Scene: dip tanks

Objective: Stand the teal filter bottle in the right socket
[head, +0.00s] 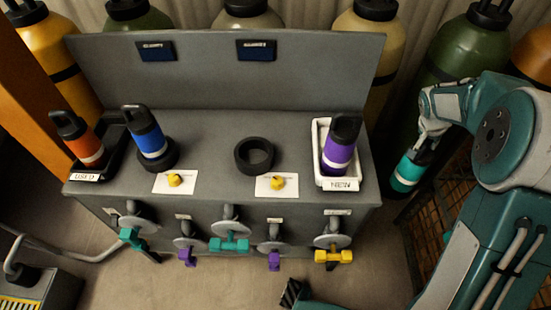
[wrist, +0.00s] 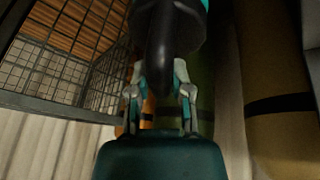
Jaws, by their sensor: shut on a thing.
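The teal filter bottle (head: 406,174) hangs below my gripper (head: 426,136), off the right side of the grey bench and clear of it. My gripper is shut on its black top, which the fingers partly hide in the head view. In the wrist view the fingers (wrist: 160,95) close around the black handle (wrist: 160,45), and a sliver of teal shows at the top edge. The right socket (head: 254,155), a black ring on the bench top, is empty. The left socket (head: 158,163) holds a blue bottle (head: 148,138) upright.
A white tray (head: 338,185) labelled NEW holds a purple bottle (head: 338,147) between my gripper and the right socket. A dark tray (head: 88,177) labelled USED holds an orange bottle (head: 82,140). Coloured valve handles line the bench front (head: 230,245). Large cylinders (head: 455,60) stand behind.

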